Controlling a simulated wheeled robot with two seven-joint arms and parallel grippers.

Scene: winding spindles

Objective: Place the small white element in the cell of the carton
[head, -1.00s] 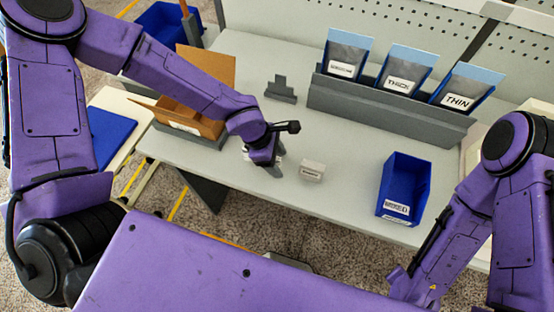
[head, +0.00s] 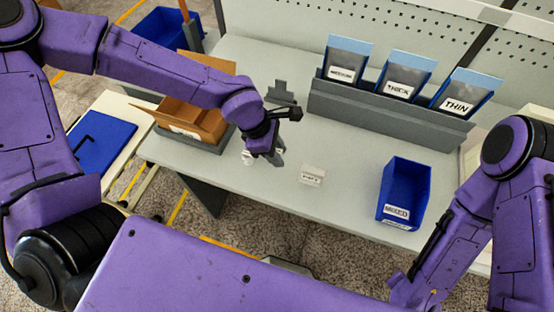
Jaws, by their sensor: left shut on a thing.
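My left gripper (head: 265,156) points down over the table, left of its middle. It is shut on a small white element (head: 248,158), which shows at the fingertips. The element is partly hidden by the fingers. The open brown cardboard carton (head: 212,120) stands to the left of the gripper, with its flaps up and a white label on its front. Its cells are hidden by my left arm and the carton's walls. My right arm is folded at the lower right, and its gripper does not show.
A small white labelled block (head: 312,175) stands right of the left gripper. A blue bin (head: 405,190) stands farther right. A grey rack (head: 385,115) with three labelled pouches is at the back. A grey stepped piece (head: 281,92) stands behind the gripper. The table's middle is mostly clear.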

